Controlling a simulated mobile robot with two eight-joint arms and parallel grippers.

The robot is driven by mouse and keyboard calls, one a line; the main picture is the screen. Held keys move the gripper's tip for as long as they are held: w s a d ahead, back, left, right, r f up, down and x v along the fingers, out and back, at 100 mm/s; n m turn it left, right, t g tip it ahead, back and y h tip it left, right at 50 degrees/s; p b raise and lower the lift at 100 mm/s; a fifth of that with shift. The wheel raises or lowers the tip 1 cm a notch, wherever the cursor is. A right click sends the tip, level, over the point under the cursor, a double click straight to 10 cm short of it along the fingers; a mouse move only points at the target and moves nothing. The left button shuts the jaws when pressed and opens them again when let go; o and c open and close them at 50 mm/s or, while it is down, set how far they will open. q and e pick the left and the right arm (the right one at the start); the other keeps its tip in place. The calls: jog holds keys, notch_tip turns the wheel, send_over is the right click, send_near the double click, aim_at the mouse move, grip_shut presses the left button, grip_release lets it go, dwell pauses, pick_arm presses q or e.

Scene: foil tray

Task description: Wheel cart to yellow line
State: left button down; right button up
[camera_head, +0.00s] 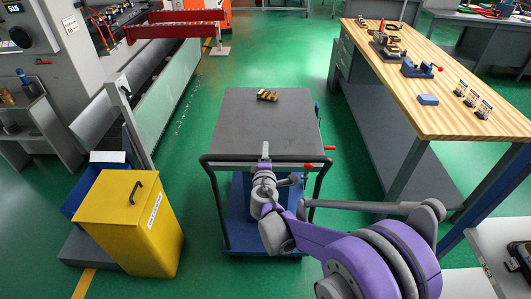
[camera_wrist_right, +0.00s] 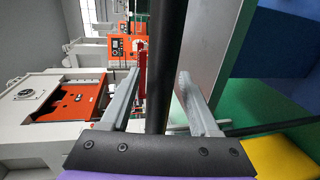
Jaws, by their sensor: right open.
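The cart has a dark grey top (camera_head: 240,115), a blue lower shelf (camera_head: 240,238) and a black push handle (camera_head: 225,158) at its near side. My right gripper (camera_head: 265,156) is at the middle of the handle. In the right wrist view the black handle bar (camera_wrist_right: 158,45) passes between the two open fingers of the right gripper (camera_wrist_right: 158,76), with gaps visible beside it. A piece of yellow line (camera_head: 84,283) shows on the floor at the bottom left. My left gripper is not in view.
A small brass-coloured part (camera_head: 267,95) lies on the cart. A yellow bin (camera_head: 130,220) stands close on the left, and a wooden workbench (camera_head: 440,80) stands on the right. Green floor (camera_head: 265,55) is clear beyond the cart.

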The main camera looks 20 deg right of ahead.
jog(key=shift+w+d+f, duration=0.1)
jog(key=shift+w+d, duration=0.1)
jog(key=shift+w, duration=0.5)
grip_shut()
dwell(1.0)
